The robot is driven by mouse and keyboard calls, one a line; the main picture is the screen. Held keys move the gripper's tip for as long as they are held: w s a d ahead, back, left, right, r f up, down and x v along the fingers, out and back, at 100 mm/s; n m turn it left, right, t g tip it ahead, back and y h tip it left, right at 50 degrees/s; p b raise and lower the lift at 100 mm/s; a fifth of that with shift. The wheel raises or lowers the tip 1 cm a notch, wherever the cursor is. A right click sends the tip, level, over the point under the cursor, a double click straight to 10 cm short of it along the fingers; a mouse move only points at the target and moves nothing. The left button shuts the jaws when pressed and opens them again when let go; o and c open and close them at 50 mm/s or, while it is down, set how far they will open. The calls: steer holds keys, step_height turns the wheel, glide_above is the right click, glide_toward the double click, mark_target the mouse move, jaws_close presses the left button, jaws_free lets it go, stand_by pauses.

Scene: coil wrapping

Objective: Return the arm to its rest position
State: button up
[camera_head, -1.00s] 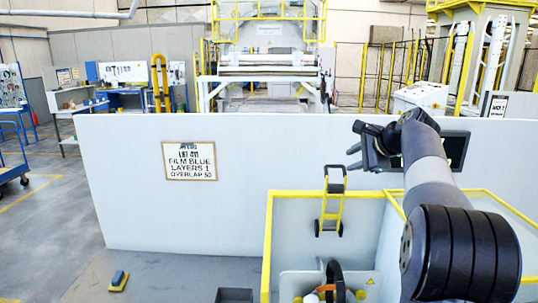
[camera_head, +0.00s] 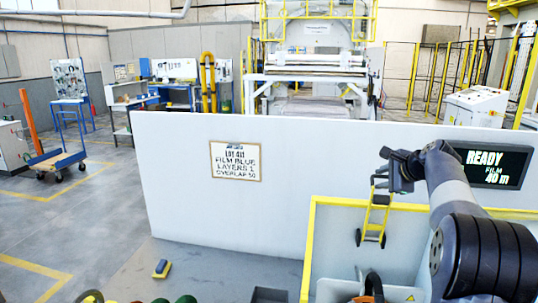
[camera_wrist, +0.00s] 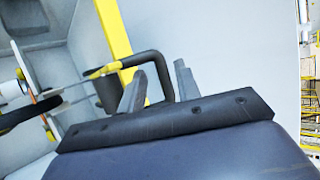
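My gripper (camera_head: 381,165) is at the end of my raised arm, in front of the white panel at the right of the head view. In the wrist view its two grey fingers (camera_wrist: 158,85) stand apart with nothing clearly held between them. A dark bent handle (camera_wrist: 150,56) shows behind the fingers; I cannot tell its distance from them. In the head view, my arm bends over the yellow-edged bin and partly hides it. The gripper's fingertips are small and dark there.
A white panel (camera_head: 190,215) with a lot sign (camera_head: 236,161) stands ahead. A yellow hand-truck-like frame (camera_head: 376,216) is just below my gripper. A yellow-edged bin (camera_head: 309,240) lies below. A screen (camera_head: 493,166) reads READY, FILM 40 m. A blue-yellow block (camera_head: 162,268) lies on the grey surface.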

steer(key=b+v, duration=0.2)
steer(key=v, duration=0.8)
steer(key=p+x, duration=0.2)
steer(key=x, duration=0.8)
steer(key=shift+s, duration=0.5)
steer(key=shift+a+t, duration=0.1)
steer(key=shift+t, duration=0.2)
